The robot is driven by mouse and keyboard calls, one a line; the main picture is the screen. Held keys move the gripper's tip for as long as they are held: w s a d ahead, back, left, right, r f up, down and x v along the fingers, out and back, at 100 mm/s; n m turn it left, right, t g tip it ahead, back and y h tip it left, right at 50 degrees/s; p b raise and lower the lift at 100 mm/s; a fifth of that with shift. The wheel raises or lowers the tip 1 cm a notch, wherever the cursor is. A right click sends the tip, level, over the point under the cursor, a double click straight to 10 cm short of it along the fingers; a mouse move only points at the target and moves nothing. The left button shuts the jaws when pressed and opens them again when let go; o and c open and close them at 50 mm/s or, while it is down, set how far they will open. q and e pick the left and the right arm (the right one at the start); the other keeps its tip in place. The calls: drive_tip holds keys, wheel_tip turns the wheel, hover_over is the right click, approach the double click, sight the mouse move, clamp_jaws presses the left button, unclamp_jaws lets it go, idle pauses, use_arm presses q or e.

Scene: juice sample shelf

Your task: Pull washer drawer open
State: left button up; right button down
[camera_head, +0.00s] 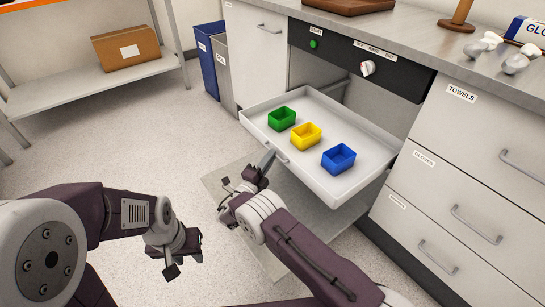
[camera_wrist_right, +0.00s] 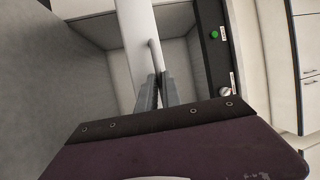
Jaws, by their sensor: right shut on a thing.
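The white washer drawer (camera_head: 345,118) is pulled well out from under the dark control panel. It holds a green bin (camera_head: 281,118), a yellow bin (camera_head: 306,136) and a blue bin (camera_head: 338,158). My right gripper (camera_head: 266,160) is at the drawer's front. In the right wrist view its fingers (camera_wrist_right: 156,92) are closed around the drawer handle (camera_wrist_right: 153,58). The handle also shows in the head view (camera_head: 277,152). My left gripper (camera_head: 184,264) hangs over the floor to the left, empty, with its fingers apart.
The control panel (camera_head: 360,62) has a green button (camera_head: 313,44) and a white knob (camera_head: 367,68). Closed drawers (camera_head: 440,165) stand to the right. A blue waste bin (camera_head: 210,60) and a grey one (camera_head: 226,72) stand behind on the left. The floor at left is clear.

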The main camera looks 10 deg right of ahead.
drive_tip(key=c, duration=1.5)
unclamp_jaws()
drive_tip(key=p+v, duration=0.3)
drive_tip(key=v, duration=0.6)
drive_tip(key=shift+f, duration=0.1)
